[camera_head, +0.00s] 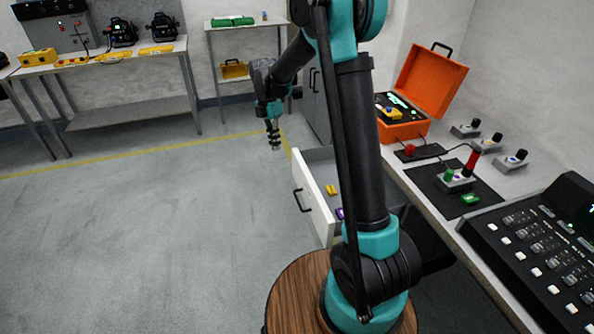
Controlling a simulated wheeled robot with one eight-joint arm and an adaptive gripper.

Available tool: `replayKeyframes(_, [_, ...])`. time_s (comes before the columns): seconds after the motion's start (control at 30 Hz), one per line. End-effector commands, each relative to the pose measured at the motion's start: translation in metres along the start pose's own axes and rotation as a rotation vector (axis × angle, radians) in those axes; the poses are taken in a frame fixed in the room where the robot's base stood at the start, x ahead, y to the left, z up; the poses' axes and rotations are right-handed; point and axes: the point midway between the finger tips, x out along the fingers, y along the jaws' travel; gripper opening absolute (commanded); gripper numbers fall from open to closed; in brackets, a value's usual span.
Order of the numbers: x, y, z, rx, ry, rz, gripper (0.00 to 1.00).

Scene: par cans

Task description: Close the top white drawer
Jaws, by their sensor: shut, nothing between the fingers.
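The white drawer (317,213) is pulled out from the cabinet under the right-hand bench. Its white front panel has a black handle (299,201) and faces left. A yellow item (331,190) and a purple item (340,213) lie inside it. My arm hides the drawer's right part. My gripper (275,147) points down, above and behind the drawer in the picture, near its far left side. It is shut and empty, apart from the drawer.
An open orange case (432,82), several small switch boxes and a black console (540,250) stand on the right bench. A workbench (120,60) stands at the back left. The floor to the left is clear.

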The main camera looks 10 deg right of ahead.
Motion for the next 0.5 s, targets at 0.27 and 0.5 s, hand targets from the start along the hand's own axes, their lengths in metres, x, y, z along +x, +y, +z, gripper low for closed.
replayKeyframes(0.27, [0.043,0.042,0.031,0.466,-0.298,0.069,0.0])
replayKeyframes(0.5, [0.053,0.051,0.04,0.592,-0.372,0.117,0.0])
